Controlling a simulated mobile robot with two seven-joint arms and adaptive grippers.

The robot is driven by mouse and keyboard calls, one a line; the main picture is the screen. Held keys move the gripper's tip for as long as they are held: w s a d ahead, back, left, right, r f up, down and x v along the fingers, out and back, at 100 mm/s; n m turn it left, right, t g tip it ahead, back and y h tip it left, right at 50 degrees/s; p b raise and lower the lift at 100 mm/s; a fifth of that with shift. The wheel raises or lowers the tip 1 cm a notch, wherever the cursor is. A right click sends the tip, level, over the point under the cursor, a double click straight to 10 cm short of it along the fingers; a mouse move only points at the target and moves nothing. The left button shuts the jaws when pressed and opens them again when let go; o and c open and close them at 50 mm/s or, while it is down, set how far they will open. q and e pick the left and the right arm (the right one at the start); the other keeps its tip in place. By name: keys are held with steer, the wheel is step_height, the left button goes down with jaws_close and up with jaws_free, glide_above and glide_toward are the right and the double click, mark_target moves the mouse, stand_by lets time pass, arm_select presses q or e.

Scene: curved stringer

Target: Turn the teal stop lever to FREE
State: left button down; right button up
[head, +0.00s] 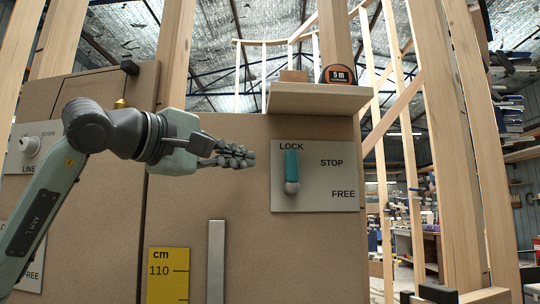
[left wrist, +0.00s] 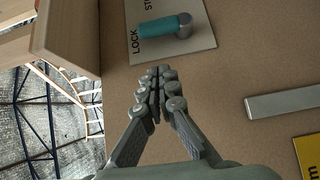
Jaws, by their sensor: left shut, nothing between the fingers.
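The teal stop lever (head: 291,166) is on a pale plate (head: 325,200) marked LOCK, STOP and FREE. Its handle points up to LOCK from a grey round pivot at its lower end. In the left wrist view the lever (left wrist: 157,28) lies sideways beyond my fingertips, its teal end by the word LOCK. My left gripper (head: 250,158) is shut and empty, to the left of the lever and its plate, with a gap between. It also shows in the left wrist view (left wrist: 158,75). My right gripper is in neither view.
A wooden shelf (head: 315,102) juts out above the plate and carries an orange-black tape measure (head: 339,75). A grey metal strip (head: 216,262) and a yellow cm scale (head: 168,285) are lower on the brown panel.

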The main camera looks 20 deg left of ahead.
mark_target(292, 172)
arm_select(q)
steer(key=w+d, duration=0.2)
steer(key=d, duration=0.1)
steer(key=shift+w+d+r+p, duration=0.1)
steer(key=shift+w+p, duration=0.3)
steer(key=shift+w+d, duration=0.25)
steer(key=shift+d, duration=0.3)
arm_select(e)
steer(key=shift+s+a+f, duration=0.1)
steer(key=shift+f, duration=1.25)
arm_select(q)
steer(key=shift+s, duration=0.15)
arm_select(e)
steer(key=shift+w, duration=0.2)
